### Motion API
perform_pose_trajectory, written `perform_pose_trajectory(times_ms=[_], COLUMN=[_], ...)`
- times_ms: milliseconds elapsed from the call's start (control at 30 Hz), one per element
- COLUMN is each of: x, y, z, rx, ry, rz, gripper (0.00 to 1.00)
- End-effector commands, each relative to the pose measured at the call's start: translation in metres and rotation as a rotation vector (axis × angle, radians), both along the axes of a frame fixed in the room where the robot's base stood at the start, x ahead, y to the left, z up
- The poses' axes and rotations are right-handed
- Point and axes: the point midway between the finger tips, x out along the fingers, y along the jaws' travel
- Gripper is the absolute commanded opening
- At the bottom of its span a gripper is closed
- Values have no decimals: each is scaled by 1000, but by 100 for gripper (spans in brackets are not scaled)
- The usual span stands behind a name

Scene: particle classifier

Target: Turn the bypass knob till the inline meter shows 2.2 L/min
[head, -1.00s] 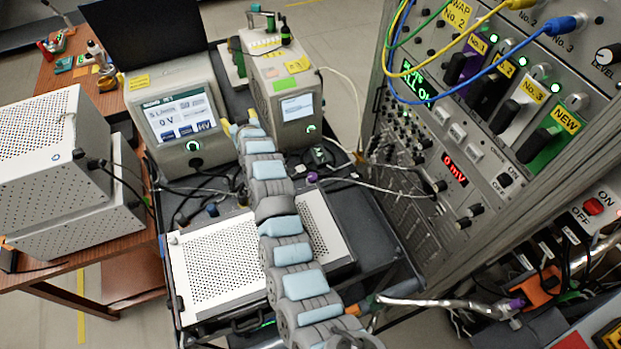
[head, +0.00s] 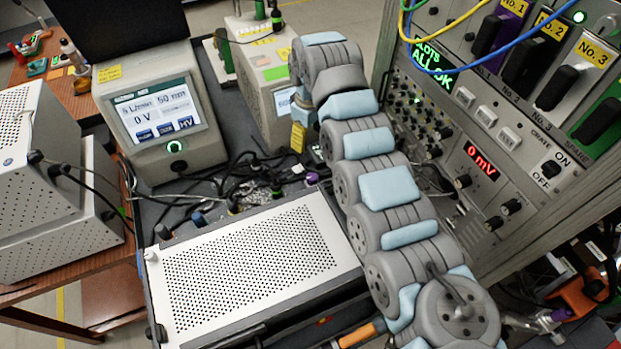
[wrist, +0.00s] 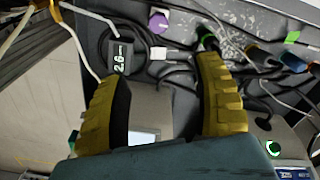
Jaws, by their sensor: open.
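The inline meter, a small dark box (wrist: 120,58) with a sideways readout that looks like 2.6, lies among cables in the wrist view. A purple knob (wrist: 158,22) sits beyond it at the top; I see no label, so I cannot confirm it is the bypass knob. A purple knob (head: 311,179) also shows beside my arm in the head view. My gripper (wrist: 155,72) is open and empty, its yellow fingers spread apart. The meter and purple knob appear beyond the fingertips, with no visible contact. In the head view my arm largely hides the gripper.
Black cables (head: 262,170) clutter the cart behind a perforated white box (head: 250,258). A beige monitor unit (head: 165,115) stands left. A smaller beige unit (head: 262,75) stands at the back. The instrument rack (head: 480,140) rises close on the right.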

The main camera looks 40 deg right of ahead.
Motion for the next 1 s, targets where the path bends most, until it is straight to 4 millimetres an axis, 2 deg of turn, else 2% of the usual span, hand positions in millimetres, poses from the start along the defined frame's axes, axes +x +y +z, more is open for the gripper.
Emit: perform_pose_trajectory(times_ms=[100, 267, 1000], x=[-11, -13, -12], y=[-3, -3, -2], z=[0, -15, -142], rx=[1, 5, 4], ry=[32, 40, 36], rz=[2, 1, 2], gripper=[67, 67, 67])
